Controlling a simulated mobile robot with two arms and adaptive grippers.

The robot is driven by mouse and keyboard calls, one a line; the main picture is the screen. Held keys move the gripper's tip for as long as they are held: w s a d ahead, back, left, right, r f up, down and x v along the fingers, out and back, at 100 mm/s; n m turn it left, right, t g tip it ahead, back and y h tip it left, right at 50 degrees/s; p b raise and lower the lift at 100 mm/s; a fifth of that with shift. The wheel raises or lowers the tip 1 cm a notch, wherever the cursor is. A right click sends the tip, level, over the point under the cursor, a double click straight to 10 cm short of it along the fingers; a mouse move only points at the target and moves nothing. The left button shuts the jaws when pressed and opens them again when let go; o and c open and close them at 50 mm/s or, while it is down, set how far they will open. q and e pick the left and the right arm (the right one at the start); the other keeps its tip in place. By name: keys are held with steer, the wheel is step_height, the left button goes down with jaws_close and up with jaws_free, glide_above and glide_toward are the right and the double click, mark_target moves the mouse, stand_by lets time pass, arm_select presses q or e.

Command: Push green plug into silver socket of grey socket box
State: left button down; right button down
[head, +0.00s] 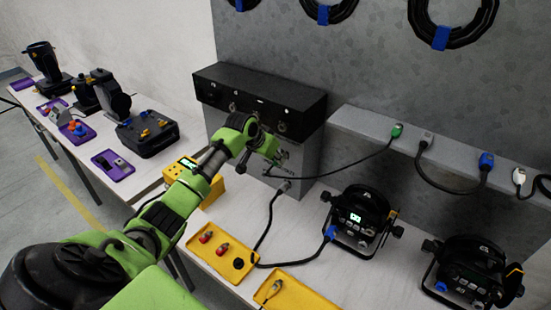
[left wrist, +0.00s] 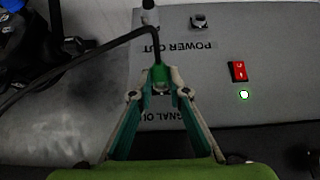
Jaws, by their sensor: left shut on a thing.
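In the head view my left arm reaches to the front of the grey socket box (head: 310,165), under a black unit. My left gripper (head: 278,160) is at that front face. In the left wrist view my left gripper (left wrist: 159,80) is shut on a green plug (left wrist: 158,73) with a black cable. The plug is in front of the grey box face, by the inverted "SIGNAL OUT" label. A silvery part shows just below the plug between the fingers. I cannot tell whether it is plug tip or socket, or whether the plug is in. My right gripper is not in view.
Another silver connector (left wrist: 198,21) is by "POWER OUT", near a red switch (left wrist: 238,71) and lit green light. A cable runs from the gripper to a green connector (head: 397,130) on the wall rail. Lamps (head: 362,218), yellow trays (head: 222,252) and loose cables occupy the table.

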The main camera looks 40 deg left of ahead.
arm_select(q)
steer(key=shift+w, duration=0.65)
steer(key=c, duration=1.8)
jaws_free()
steer(key=shift+c, duration=0.2)
steer(key=shift+r, duration=0.1)
steer(key=v, duration=1.2)
